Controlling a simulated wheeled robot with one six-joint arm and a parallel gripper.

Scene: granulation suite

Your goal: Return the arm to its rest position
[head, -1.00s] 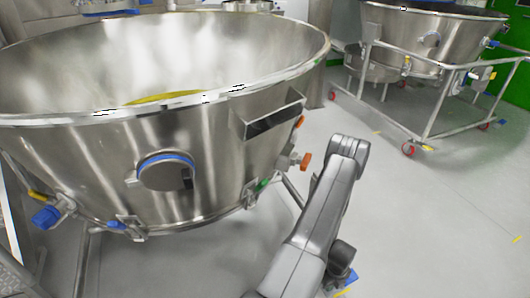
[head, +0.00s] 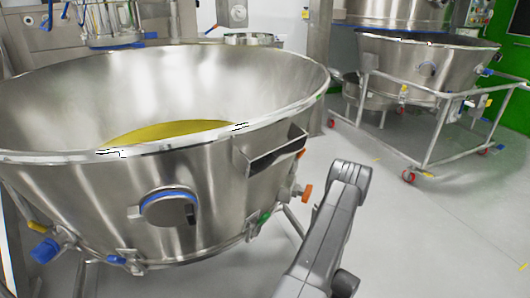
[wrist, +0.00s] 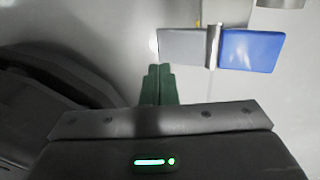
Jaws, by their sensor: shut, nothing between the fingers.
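My grey arm (head: 335,225) rises from the bottom of the head view, just right of the large steel bowl, and bends at its top. My gripper is hidden in the head view. In the wrist view my gripper (wrist: 158,84) shows as two green fingers side by side, touching, with nothing between them. A blue and grey flat part (wrist: 250,50) on a metal pin lies ahead and to the right of the fingers, apart from them.
The large steel bowl (head: 100,195) with yellow material (head: 165,133) inside fills the left, close to my arm. A second steel vessel (head: 415,68) stands in a wheeled frame (head: 430,135) at back right. Grey floor (head: 440,230) is clear on the right.

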